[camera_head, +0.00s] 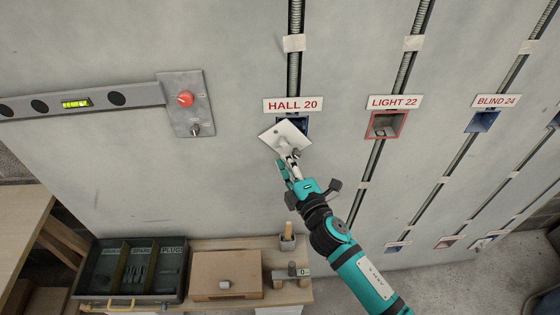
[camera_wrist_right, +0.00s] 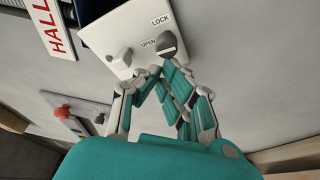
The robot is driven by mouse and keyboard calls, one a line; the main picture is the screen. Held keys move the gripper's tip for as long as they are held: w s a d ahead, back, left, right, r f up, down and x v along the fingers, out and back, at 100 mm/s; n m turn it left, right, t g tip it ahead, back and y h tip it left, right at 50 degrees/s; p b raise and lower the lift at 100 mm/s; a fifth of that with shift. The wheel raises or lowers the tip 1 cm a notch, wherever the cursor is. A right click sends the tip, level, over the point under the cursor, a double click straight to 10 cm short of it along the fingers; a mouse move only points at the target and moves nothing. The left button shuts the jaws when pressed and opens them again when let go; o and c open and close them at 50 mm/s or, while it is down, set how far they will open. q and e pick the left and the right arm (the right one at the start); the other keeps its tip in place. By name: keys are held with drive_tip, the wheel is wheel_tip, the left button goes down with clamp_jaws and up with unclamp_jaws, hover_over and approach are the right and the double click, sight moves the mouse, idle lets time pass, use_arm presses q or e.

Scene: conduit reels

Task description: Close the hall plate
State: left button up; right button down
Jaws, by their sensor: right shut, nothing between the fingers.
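The hall plate (camera_head: 284,134) is a white plate under the HALL 20 label (camera_head: 293,105). It sits turned askew over a blue wall box (camera_head: 303,122), part of which shows at the plate's upper right. In the right wrist view the plate (camera_wrist_right: 135,22) carries a light knob (camera_wrist_right: 121,58) and a dark round knob (camera_wrist_right: 167,43) beside the words OPEN and LOCK. My right gripper (camera_head: 291,163) is at the plate's lower edge. In the wrist view its fingertips (camera_wrist_right: 157,72) are shut and empty, close below the knobs; I cannot tell whether they touch. My left gripper is out of view.
A switch panel with a red button (camera_head: 185,99) and a spirit level (camera_head: 75,104) are on the wall at left. The LIGHT 22 box (camera_head: 384,125) is to the right. Below stands a bench with a sorting tray (camera_head: 90,270) and a wooden box (camera_head: 227,266).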

sight(296, 138)
drive_tip(key=shift+d+r+p, duration=1.65)
drive_tip(key=shift+d+r, duration=0.2)
drive_tip(key=shift+d, duration=0.1)
drive_tip(key=shift+d+r, duration=0.1)
drive_tip(key=shift+r, duration=0.15)
idle(1.2)
idle(0.9)
